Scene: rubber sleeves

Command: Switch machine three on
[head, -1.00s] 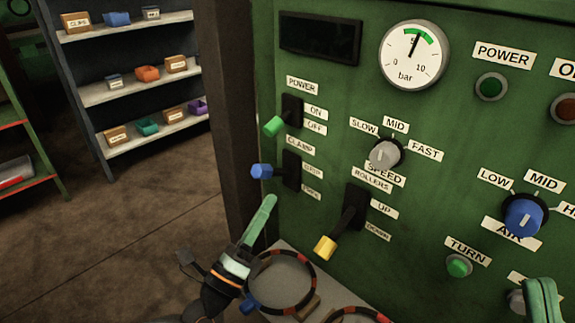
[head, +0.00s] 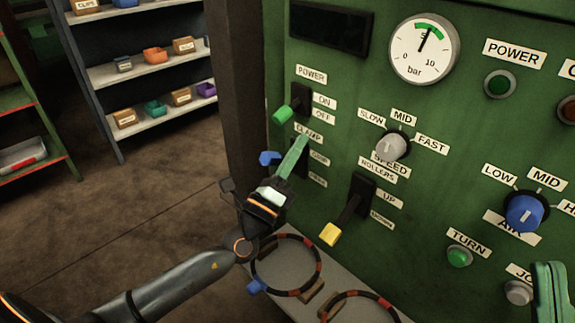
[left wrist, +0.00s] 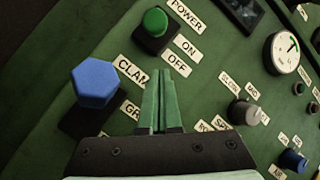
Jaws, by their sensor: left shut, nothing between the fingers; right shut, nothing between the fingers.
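The green machine panel (head: 460,110) has a POWER lever with a green knob (head: 283,115), beside ON and OFF labels; the knob points out and down, about level with OFF. In the left wrist view the green knob (left wrist: 154,22) is ahead of the fingertips. My left gripper (head: 304,138) is shut and empty, just below and right of the knob, apart from it, and partly hides the CLAMP switch. In the left wrist view its fingers (left wrist: 163,75) are together. My right gripper (head: 549,270) is partly in view at the lower right, shut. The display (head: 327,27) is dark.
The CLAMP lever's blue knob (head: 268,158) is close left of my left gripper. The yellow ROLLERS knob (head: 330,234), grey SPEED dial (head: 392,147) and blue AIR dial (head: 525,211) are on the panel. Ringed openings (head: 287,265) lie below. Shelves (head: 145,72) stand at left.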

